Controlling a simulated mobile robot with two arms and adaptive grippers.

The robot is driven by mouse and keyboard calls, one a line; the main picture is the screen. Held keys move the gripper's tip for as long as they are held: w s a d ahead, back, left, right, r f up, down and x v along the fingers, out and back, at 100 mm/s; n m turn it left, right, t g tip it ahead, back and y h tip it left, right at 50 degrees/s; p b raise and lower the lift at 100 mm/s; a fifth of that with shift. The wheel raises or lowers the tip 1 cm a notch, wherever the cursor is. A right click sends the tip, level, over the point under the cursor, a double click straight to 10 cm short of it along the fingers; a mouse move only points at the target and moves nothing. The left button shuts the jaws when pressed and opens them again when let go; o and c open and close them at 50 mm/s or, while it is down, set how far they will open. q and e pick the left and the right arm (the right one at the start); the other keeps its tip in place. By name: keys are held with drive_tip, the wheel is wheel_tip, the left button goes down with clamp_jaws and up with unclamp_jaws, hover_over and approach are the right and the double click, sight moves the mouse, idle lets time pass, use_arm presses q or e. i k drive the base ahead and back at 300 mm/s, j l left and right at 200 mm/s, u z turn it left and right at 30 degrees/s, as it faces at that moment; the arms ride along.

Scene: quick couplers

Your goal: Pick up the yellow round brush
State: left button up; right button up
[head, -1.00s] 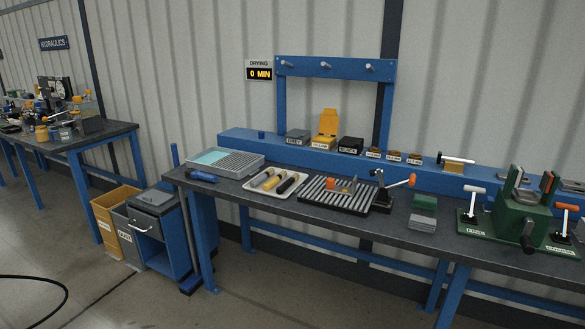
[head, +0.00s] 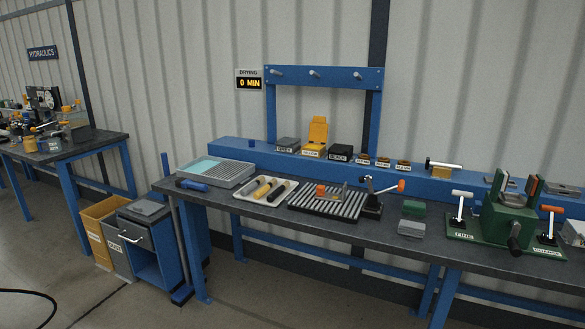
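A pale shallow tray (head: 240,194) on the long bench holds a few short cylindrical pieces lying side by side. A yellow one (head: 264,189) looks like the yellow round brush, though it is too small to make out bristles. A black one (head: 279,191) lies to its right. Neither of my grippers shows in the head view.
A grey bin with a turquoise insert (head: 216,172) and a blue-handled tool (head: 192,185) lie left of the tray. A slatted rack (head: 329,200) stands to its right.

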sight(266, 188)
drive_tip(key=i+l+u, duration=0.1)
drive_tip(key=u, duration=0.3)
drive_tip(key=i+l+u, duration=0.1)
drive_tip(key=u, duration=0.35)
drive_tip(key=i+l+u, duration=0.1)
drive_tip(key=u, duration=0.3)
drive_tip(key=k+l, duration=0.05)
